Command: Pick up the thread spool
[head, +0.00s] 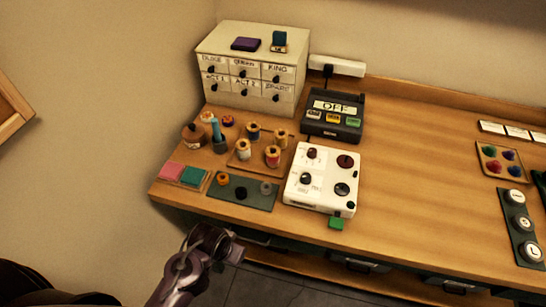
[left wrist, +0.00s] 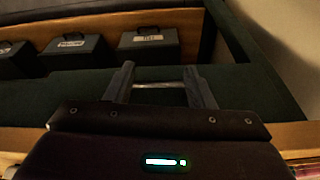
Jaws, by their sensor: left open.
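Several thread spools stand on a wooden tray (head: 236,164) at the left of the table: a rear spool (head: 253,132), a right spool (head: 281,139), a left spool (head: 243,149) and a front spool with red thread (head: 272,156). I cannot tell which one the task names. My left gripper (head: 230,248) is below and in front of the table edge, well apart from the spools. In the left wrist view the left gripper (left wrist: 160,86) is open, with nothing between its fingers. No spool shows there. My right gripper is not in view.
A white control box (head: 322,176) stands right of the spools, with a dark OFF box (head: 333,116) behind it. A drawer cabinet (head: 247,72) is at the back. A green mat (head: 240,192) lies in front. Dark labelled boxes (left wrist: 148,44) show beyond my left gripper.

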